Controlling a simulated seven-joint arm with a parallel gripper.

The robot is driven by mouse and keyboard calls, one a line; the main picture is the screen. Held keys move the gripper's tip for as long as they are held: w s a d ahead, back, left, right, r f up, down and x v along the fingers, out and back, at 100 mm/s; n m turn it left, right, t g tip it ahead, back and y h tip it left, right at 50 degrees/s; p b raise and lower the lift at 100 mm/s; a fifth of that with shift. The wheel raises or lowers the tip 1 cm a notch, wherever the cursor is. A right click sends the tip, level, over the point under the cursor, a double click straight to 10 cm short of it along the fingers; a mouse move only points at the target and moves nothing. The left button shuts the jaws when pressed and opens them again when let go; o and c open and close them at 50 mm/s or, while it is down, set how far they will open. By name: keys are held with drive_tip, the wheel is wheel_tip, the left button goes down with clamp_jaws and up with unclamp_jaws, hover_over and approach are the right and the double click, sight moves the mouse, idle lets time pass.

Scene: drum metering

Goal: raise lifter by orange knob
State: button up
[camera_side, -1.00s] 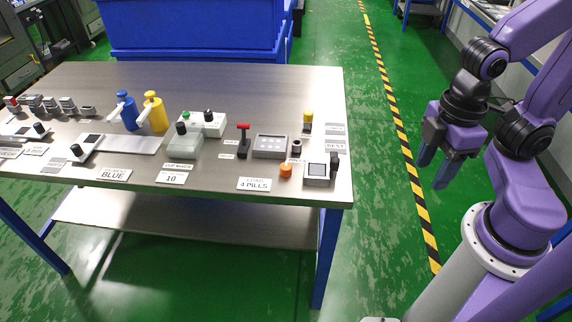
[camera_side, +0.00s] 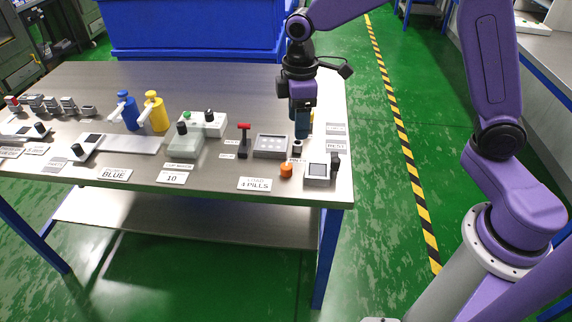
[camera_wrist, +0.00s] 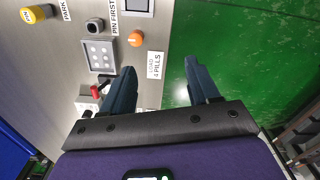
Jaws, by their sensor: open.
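The orange knob (camera_side: 286,170) is a small round knob near the front right of the steel table. It also shows in the wrist view (camera_wrist: 136,39), above the fingers and beside a "LOAD 4 PILLS" label (camera_wrist: 155,65). A grey block with several round marks (camera_side: 271,146) is just behind the knob; I cannot tell which part is the lifter. My gripper (camera_side: 302,134) hangs fingers down above the table's right side, behind and a little right of the knob. It is open and empty, with its fingers well apart in the wrist view (camera_wrist: 161,68).
A red-topped lever (camera_side: 244,140) stands left of the grey block. A grey box with a screen (camera_side: 318,171) is right of the knob. A dark round socket (camera_wrist: 94,25) and a yellow pin (camera_wrist: 36,14) are close by. Blue and yellow pump bottles (camera_side: 155,112) stand farther left.

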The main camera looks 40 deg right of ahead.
approach(286, 166)
wheel_tip(286, 166, down, 10)
drive_tip(key=shift+r, duration=0.15)
idle(0.5)
drive_tip(key=c, duration=1)
